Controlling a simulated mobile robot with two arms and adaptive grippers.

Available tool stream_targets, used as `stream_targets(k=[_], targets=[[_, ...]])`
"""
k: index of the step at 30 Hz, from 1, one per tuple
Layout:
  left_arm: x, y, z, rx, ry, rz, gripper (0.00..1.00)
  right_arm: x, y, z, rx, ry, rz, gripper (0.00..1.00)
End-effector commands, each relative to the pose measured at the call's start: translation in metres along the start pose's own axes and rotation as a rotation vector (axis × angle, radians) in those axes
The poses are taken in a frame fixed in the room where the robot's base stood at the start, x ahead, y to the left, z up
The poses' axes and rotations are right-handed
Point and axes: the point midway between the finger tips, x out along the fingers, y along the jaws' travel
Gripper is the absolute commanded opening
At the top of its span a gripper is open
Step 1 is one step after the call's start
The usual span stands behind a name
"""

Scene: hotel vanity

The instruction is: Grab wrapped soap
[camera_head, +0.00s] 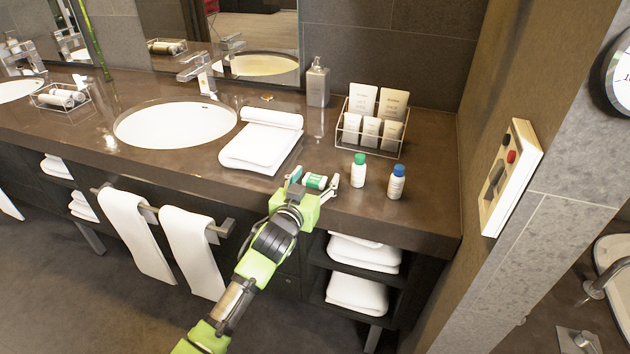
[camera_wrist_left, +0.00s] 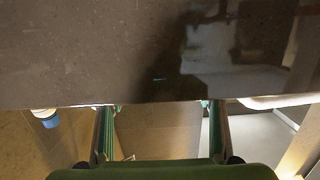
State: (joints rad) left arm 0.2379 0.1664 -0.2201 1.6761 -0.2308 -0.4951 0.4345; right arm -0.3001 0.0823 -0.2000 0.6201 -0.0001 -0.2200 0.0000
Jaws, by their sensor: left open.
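My left gripper (camera_head: 317,178) is open at the front edge of the counter, below the folded towel and left of the small bottles. A small white-and-green piece (camera_head: 315,182), which looks like the wrapped soap, shows between its fingers; I cannot tell whether they touch it. In the left wrist view the two fingers (camera_wrist_left: 160,106) stand apart at the counter edge, and no soap can be made out clearly between them. My right gripper is not in view.
A green-capped bottle (camera_head: 359,171) and a blue-capped bottle (camera_head: 396,183) stand close on the right. A wire basket (camera_head: 399,151) of toiletries stands behind them. A folded white towel (camera_head: 256,151) lies left, near the sink (camera_head: 175,125). A dispenser (camera_head: 318,84) stands at the back.

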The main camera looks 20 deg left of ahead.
Motion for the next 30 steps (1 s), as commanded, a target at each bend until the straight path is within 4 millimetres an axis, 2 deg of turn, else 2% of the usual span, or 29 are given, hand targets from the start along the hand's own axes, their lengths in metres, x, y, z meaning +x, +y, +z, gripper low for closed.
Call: stream_targets(k=[5, 9, 23, 26, 30], targets=[[0.000, 0.000, 0.000, 0.000, 0.000, 0.000, 0.61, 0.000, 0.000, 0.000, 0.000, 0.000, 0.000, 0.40], [0.000, 0.000, 0.000, 0.000, 0.000, 0.000, 0.25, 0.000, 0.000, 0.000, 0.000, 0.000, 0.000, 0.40], [-0.001, 0.000, -0.004, 0.000, 0.001, 0.000, 0.24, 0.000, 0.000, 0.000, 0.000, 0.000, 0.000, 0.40], [-0.002, 0.000, -0.011, 0.000, 0.004, 0.000, 0.24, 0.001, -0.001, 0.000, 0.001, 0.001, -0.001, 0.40], [-0.004, 0.000, -0.032, 0.000, 0.006, 0.001, 0.24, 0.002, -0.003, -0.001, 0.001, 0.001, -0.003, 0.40]])
